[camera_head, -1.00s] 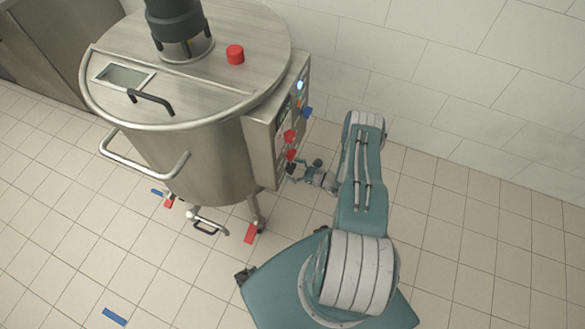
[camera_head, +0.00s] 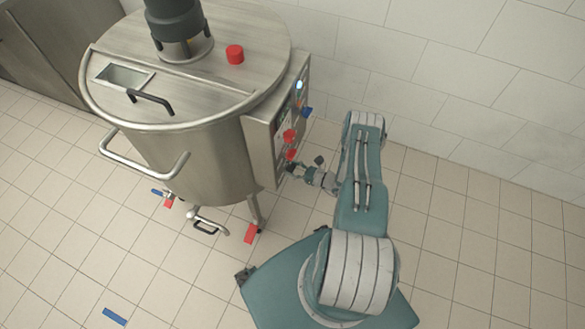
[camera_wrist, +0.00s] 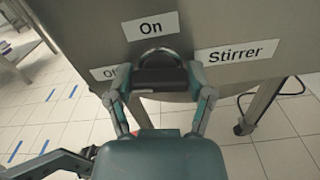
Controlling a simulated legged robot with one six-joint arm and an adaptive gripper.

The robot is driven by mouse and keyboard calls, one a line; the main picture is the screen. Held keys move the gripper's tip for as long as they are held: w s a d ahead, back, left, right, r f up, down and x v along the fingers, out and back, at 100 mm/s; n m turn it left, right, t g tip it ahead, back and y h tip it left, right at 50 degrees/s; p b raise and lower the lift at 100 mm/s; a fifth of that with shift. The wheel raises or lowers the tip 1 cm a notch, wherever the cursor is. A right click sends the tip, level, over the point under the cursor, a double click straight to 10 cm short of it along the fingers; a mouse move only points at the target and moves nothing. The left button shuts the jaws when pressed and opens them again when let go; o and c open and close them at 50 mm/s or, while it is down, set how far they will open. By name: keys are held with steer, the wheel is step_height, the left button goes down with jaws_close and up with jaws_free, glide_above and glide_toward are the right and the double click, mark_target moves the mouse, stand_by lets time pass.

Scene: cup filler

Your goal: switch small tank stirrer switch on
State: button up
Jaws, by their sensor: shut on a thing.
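The stirrer switch (camera_wrist: 160,76) is a dark knob in a shiny round collar on the steel panel in the wrist view. An "On" label (camera_wrist: 151,26) is above it and a "Stirrer" label (camera_wrist: 237,52) to its right. A label at its left is partly hidden by a finger. My gripper (camera_wrist: 158,84) is shut on the knob, one finger on each side. The knob's exact turn position is hard to tell. In the head view my gripper (camera_head: 301,173) is at the lower part of the control panel (camera_head: 263,150) on the tank's right side.
The round steel tank (camera_head: 205,160) has a bent side handle (camera_head: 150,174) and a red button (camera_head: 235,54) on top. Red knobs (camera_head: 290,136) and a blue one (camera_head: 307,112) sit above my gripper. A tank leg (camera_wrist: 262,102) stands below the panel. The tiled floor at right is clear.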

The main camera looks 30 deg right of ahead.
steer(key=m, duration=0.4)
steer(key=shift+w+d, duration=0.1)
steer(key=m, duration=0.8)
steer(key=shift+w+d, duration=0.1)
steer(key=shift+f+m, duration=0.15)
steer(key=shift+m, duration=1.95)
steer(key=o, duration=1.1)
